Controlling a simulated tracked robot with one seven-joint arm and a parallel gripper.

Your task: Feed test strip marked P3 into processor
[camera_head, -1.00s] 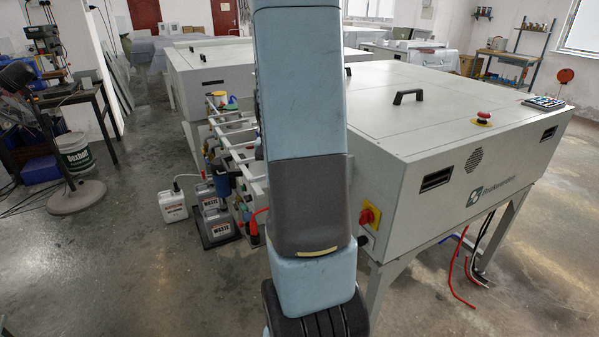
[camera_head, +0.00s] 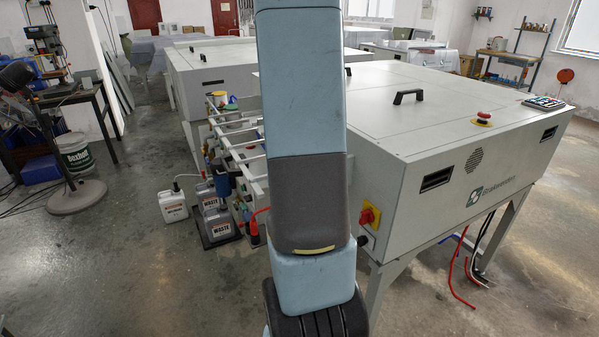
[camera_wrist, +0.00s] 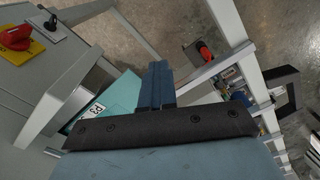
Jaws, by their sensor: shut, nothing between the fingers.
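The plate processor (camera_head: 400,150) is a large light-grey cabinet on legs at the right in the head view. Its grey side also shows at the left of the wrist view (camera_wrist: 25,85). In the wrist view a teal strip (camera_wrist: 122,92) with a white label lies beside my gripper, to its left. The head view does not show my gripper.
A red-and-yellow switch (camera_head: 369,216) is on the processor's side. White rails (camera_head: 235,140) stand left of my arm. Waste canisters (camera_head: 215,222) and a white jug (camera_head: 172,206) stand on the floor. Red hoses (camera_head: 452,270) hang at right. The floor at front left is clear.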

